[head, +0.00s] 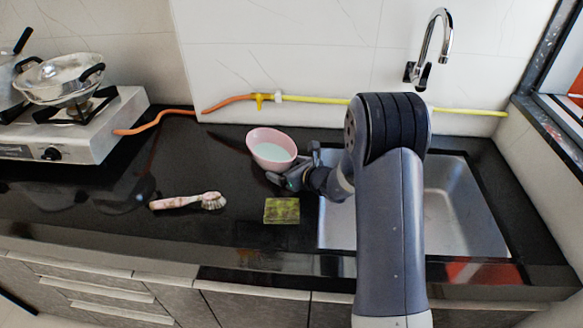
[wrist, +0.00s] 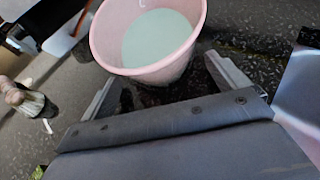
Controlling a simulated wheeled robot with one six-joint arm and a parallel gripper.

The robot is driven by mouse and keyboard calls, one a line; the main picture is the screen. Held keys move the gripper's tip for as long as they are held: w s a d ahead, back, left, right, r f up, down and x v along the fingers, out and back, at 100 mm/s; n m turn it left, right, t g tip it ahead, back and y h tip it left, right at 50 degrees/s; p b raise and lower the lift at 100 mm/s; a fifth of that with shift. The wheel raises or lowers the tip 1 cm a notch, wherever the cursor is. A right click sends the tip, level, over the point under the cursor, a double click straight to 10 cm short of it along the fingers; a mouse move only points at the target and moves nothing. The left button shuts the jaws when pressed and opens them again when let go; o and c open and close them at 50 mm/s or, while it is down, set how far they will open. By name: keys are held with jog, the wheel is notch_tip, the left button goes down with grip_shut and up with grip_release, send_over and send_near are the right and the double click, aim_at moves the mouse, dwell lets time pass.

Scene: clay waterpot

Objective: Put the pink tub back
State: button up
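The pink tub (head: 256,153) stands on the black counter, left of the sink and near the back wall. Its inside looks pale and whitish-green. In the wrist view the tub (wrist: 165,71) fills the top middle, with its mouth facing up. My gripper (head: 294,163) is low over the counter at the tub's near right side. In the wrist view its two fingers (wrist: 161,66) are spread wide, one on each side of the tub's lower wall. The gripper looks open; I cannot tell whether a finger touches the tub.
A steel sink (head: 452,205) lies to the right, partly behind my arm. A green sponge (head: 282,210) and a brush (head: 188,201) lie in front. A stove with a pan (head: 62,78) stands at left. An orange and yellow hose (head: 232,101) runs along the wall. A tap (head: 443,40) rises behind the sink.

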jog(key=shift+r+p, duration=0.45)
jog(key=shift+p, duration=0.05)
jog(key=b+v, duration=0.1)
jog(key=v, duration=1.1)
jog(key=shift+f, duration=0.2)
